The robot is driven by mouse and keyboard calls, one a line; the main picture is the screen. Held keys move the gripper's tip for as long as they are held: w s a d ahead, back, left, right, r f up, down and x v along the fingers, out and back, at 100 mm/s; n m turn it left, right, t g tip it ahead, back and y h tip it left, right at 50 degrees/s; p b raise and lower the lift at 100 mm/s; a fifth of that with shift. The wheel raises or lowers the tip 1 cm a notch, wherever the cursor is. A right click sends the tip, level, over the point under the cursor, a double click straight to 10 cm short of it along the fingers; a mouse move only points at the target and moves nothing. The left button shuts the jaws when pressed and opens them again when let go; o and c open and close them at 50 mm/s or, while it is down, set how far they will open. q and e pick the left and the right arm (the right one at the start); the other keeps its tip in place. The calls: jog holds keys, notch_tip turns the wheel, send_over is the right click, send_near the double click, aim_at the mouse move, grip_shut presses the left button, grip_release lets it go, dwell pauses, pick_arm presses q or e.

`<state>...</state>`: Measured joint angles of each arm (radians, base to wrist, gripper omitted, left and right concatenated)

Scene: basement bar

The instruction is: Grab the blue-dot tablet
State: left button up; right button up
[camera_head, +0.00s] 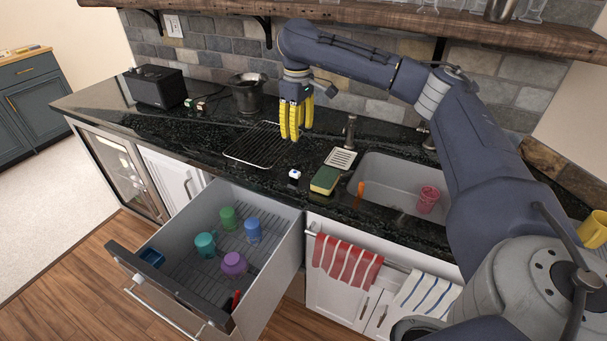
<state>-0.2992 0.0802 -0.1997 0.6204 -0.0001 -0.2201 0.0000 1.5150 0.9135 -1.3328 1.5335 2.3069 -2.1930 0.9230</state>
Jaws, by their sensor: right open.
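A small white tablet with a blue mark on it (294,174) lies on the dark counter, left of the green and yellow sponge. It looks like the blue-dot tablet, but it is small in the picture. My right gripper (294,137) is open and points down, with yellow fingers, over the counter at the right end of the black drying rack. It is behind the tablet and apart from it, with nothing seen between its fingers. Two other small tablet-like pieces (200,105) lie farther left, beside the black toaster; their marks are too small to tell. My left gripper is not in view.
A black wire rack (262,147), a sponge (325,180) and a sink (388,170) with a red cup (427,199) surround the tablet. A metal pot (248,97) stands behind. Below, a pulled-out dishwasher drawer (265,285) holds several coloured cups. A wooden shelf (500,37) hangs above.

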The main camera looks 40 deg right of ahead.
send_over(299, 177)
jog(key=f, duration=1)
jog(key=shift+s+a+f, duration=0.15)
jog(key=shift+s+f, duration=0.1)
jog(key=shift+w+f, duration=0.15)
jog(key=shift+f, duration=3.2)
jog(key=c, duration=1)
